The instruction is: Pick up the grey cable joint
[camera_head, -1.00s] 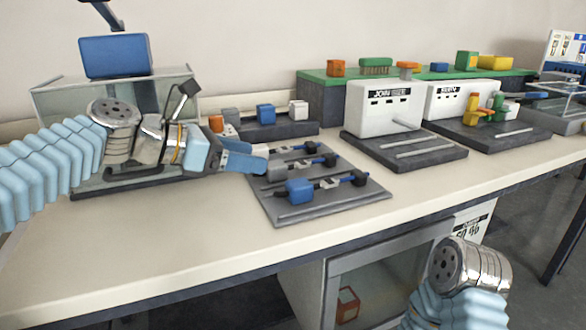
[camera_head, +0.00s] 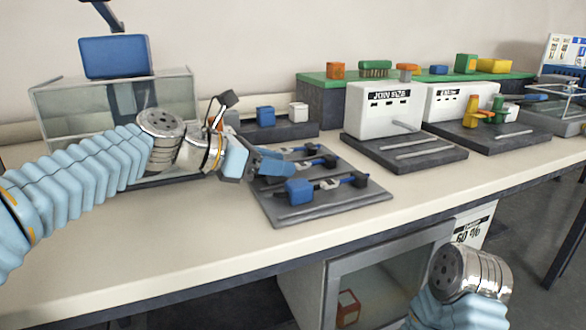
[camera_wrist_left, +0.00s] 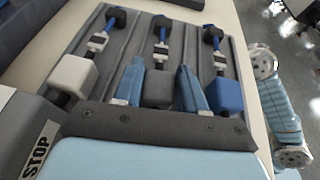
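The grey cable joint (camera_wrist_left: 158,88) lies on the dark grey tray (camera_wrist_left: 205,35) in the left wrist view, between a white joint (camera_wrist_left: 72,73) and a blue joint (camera_wrist_left: 229,95). My left gripper (camera_wrist_left: 160,75) is open, with one blue finger on each side of the grey joint and narrow gaps visible. In the head view my left gripper (camera_head: 280,165) reaches over the tray (camera_head: 330,206) from the left and hides the grey joint. The blue joint (camera_head: 298,191) shows in front of it. My right gripper is out of view; only my right wrist shows at the bottom right.
Behind the tray stands a dark holder (camera_head: 285,130) with a blue block (camera_head: 265,114) and a white block (camera_head: 299,112). A white-backed fixture (camera_head: 385,110) is to the right. A glass case (camera_head: 55,125) stands at the left. The table's front strip (camera_head: 180,240) is clear.

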